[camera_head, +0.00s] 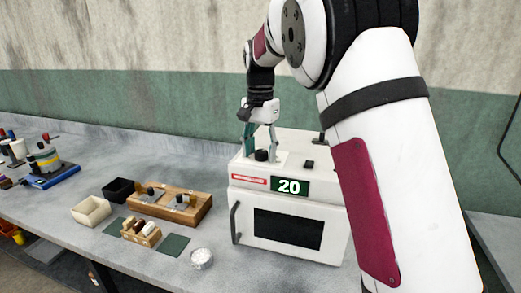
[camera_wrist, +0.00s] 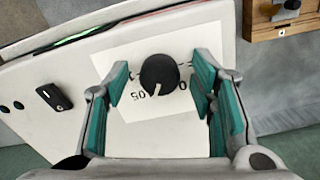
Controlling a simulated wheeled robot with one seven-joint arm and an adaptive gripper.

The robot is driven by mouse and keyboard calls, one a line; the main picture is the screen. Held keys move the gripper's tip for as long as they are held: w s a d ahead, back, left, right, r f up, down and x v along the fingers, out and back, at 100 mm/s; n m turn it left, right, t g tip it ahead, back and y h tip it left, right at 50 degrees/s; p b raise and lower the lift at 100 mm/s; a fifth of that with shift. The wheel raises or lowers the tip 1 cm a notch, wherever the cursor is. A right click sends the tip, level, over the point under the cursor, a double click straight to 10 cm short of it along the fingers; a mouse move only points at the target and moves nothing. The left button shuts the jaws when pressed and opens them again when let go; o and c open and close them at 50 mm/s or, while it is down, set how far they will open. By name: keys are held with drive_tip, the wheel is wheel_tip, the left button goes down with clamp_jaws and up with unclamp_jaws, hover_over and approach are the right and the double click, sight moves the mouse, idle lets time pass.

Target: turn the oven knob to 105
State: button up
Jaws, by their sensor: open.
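The white oven (camera_head: 290,222) stands on the bench with a dark window in its front. Its display (camera_head: 289,187) reads 20. The round black knob (camera_head: 261,155) is on the oven's top; it also shows in the wrist view (camera_wrist: 159,74), with a light pointer mark. A white dial label (camera_wrist: 140,112) with printed numbers, 105 among them, lies around the knob and is partly hidden. My gripper (camera_head: 258,146) points down over the knob. Its green-padded fingers (camera_wrist: 163,92) are open, one on each side of the knob, with a gap to it.
A small black switch (camera_wrist: 53,96) sits on the oven top beside the dial label. My arm covers the oven's right side.

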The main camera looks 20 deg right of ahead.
sight(261, 152)
wheel_tip(261, 152, up, 12)
idle(0.5)
drive_tip(key=s+d+r+n+t, duration=0.1)
drive_tip(key=s+n, duration=0.1)
drive_tip(key=s, duration=0.6)
drive_tip(key=s+r+n+t, duration=0.2)
drive_tip(key=s, duration=0.7)
drive_tip(key=s+f+n+t, duration=0.1)
drive_tip(key=s+f+n, duration=0.2)
drive_tip(key=s, duration=0.6)
drive_tip(key=s+f+n+t, duration=0.1)
drive_tip(key=s+f+n, duration=0.1)
drive_tip(key=s+f, duration=0.6)
drive_tip(key=shift+s+a+f+n, duration=0.2)
drive_tip(key=shift+s+a+n, duration=0.2)
drive_tip(key=shift+s, duration=0.1)
